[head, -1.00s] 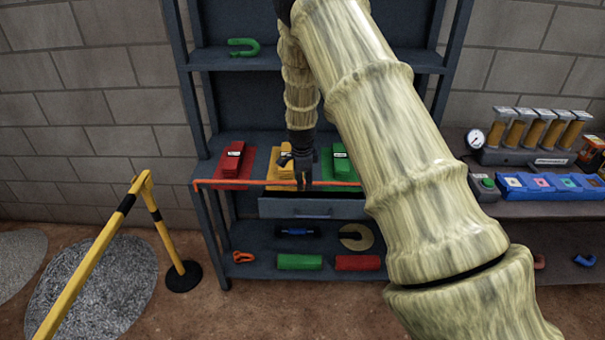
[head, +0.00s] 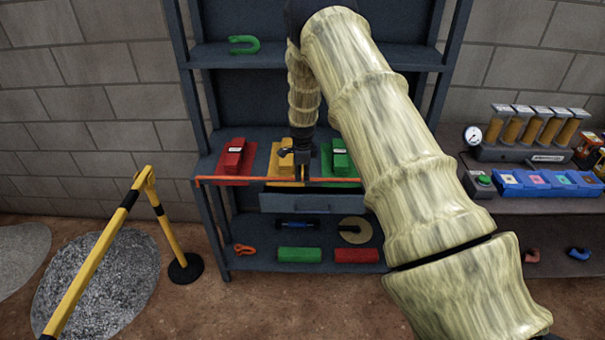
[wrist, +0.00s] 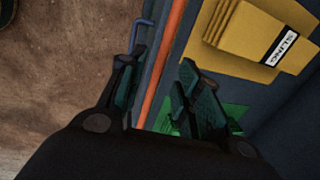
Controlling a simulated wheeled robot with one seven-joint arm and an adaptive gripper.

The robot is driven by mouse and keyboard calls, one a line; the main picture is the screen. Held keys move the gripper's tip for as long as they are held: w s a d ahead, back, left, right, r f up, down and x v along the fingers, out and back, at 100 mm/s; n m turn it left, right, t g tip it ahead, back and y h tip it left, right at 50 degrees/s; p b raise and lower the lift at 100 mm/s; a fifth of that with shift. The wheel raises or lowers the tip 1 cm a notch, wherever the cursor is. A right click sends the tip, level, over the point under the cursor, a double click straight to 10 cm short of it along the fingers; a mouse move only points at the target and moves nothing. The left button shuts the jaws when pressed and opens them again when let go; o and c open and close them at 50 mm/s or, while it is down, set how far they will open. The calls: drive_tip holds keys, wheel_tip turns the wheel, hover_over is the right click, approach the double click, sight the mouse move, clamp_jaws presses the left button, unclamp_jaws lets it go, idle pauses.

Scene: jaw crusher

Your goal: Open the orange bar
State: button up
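The orange bar (head: 235,181) is long and thin. It runs level along the front edge of the shelf at working height, and its right end is hidden behind my arm. In the wrist view the bar (wrist: 163,70) passes between the two fingers of my gripper (wrist: 158,95). The fingers stand apart, with a gap visible on each side of the bar, so I am not clamped on it. In the head view my gripper (head: 303,177) points down at the bar, in front of the yellow block (head: 286,158).
Red (head: 235,157) and green (head: 341,160) blocks lie behind the bar, beside the yellow one. A drawer (head: 315,202) with a handle is just below. A yellow-black barrier (head: 98,252) stands at left. A side table (head: 540,210) with gauge and trays is at right.

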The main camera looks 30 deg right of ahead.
drive_tip(key=shift+w+d+f+p, duration=0.1)
drive_tip(key=shift+w+f+p, duration=0.1)
drive_tip(key=shift+f, duration=0.5)
drive_tip(key=shift+w+d+f+p, duration=0.1)
drive_tip(key=shift+f+p, duration=0.05)
drive_tip(key=shift+f, duration=0.5)
drive_tip(key=shift+a, duration=0.1)
clamp_jaws()
